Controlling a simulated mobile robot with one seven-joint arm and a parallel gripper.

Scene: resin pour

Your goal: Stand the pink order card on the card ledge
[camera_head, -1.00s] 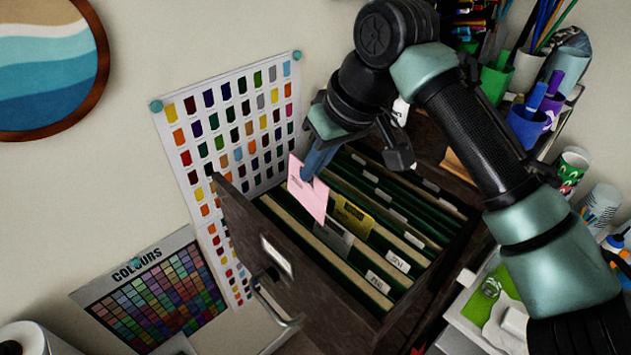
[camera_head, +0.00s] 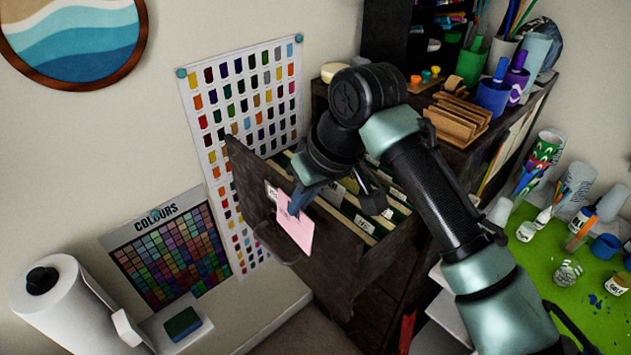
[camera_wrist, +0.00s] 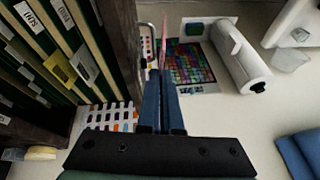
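The pink order card (camera_head: 295,223) is held in my gripper (camera_head: 297,208), in front of the open drawer's front panel. In the wrist view the card (camera_wrist: 166,42) shows nearly edge-on between the blue fingertips of my gripper (camera_wrist: 161,75), which are closed together on it. The card hangs tilted, clear of the folders. A wooden slotted rack (camera_head: 458,118) stands on top of the cabinet, behind and right of my arm; I cannot tell for certain that it is the card ledge.
The open file drawer (camera_head: 290,215) holds green hanging folders (camera_wrist: 45,50) and sticks out from the cabinet. Tape rolls and small coloured pots (camera_head: 426,75) stand near the rack. A pen shelf is at the back right. A green mat (camera_head: 575,300) with bottles lies at right.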

